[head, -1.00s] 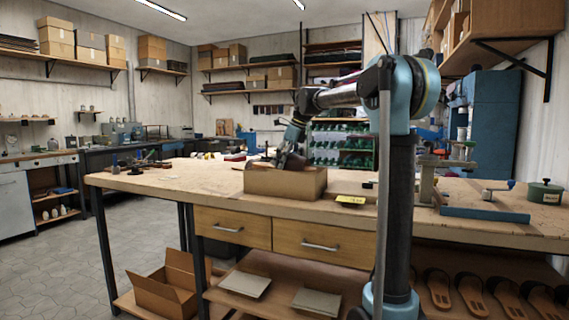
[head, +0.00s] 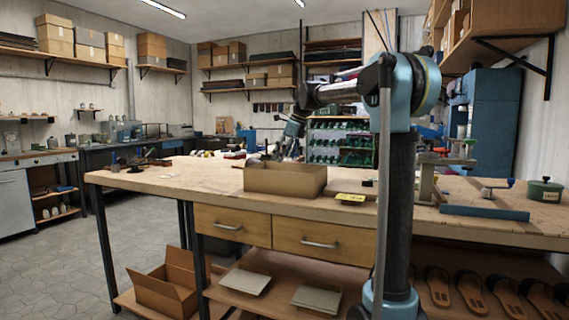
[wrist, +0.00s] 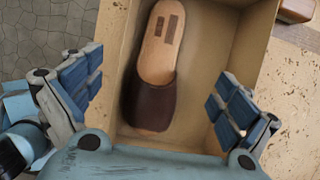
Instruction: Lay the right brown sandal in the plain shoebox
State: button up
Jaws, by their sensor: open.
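The plain shoebox (head: 285,180) stands open on the workbench in the head view. In the wrist view the box (wrist: 222,50) lies below my gripper, and a single brown sandal (wrist: 155,75) rests inside it along the left side. The sandal has a tan footbed with two dark rectangular patches and a dark brown strap toward the lower end. My gripper (wrist: 160,90) is open above the box, its blue-padded fingers spread on either side with nothing between them at their level. In the head view my gripper (head: 292,145) is small and partly hidden above the box.
A yellow tag (head: 350,198) lies on the workbench (head: 180,181) right of the box. A blue bar (head: 485,214) and a green pot (head: 545,190) are farther right. Several sandals (head: 470,290) lie on the lower shelf. An open carton (head: 165,290) sits below at left.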

jog(key=v, duration=1.1)
jog(key=shift+r, duration=0.35)
jog(key=shift+s+d, duration=0.15)
jog(key=shift+s, duration=0.05)
jog(key=s+d+f+n+h, duration=0.1)
jog(key=s+d+f+n, duration=0.5)
jog(key=s+f, duration=0.7)
jog(key=s+d+f+n+h, duration=0.2)
jog(key=s+d+f+n, duration=0.5)
jog(key=s+f, duration=0.6)
jog(key=s+d+f+n+h, duration=0.1)
jog(key=s+d+f+n, duration=0.6)
jog(key=s+f, duration=0.6)
notch_tip(320, 180, down, 6)
jog(key=shift+r+n+t, duration=0.1)
jog(key=shift+n+t, duration=0.3)
jog(key=shift+n, duration=0.7)
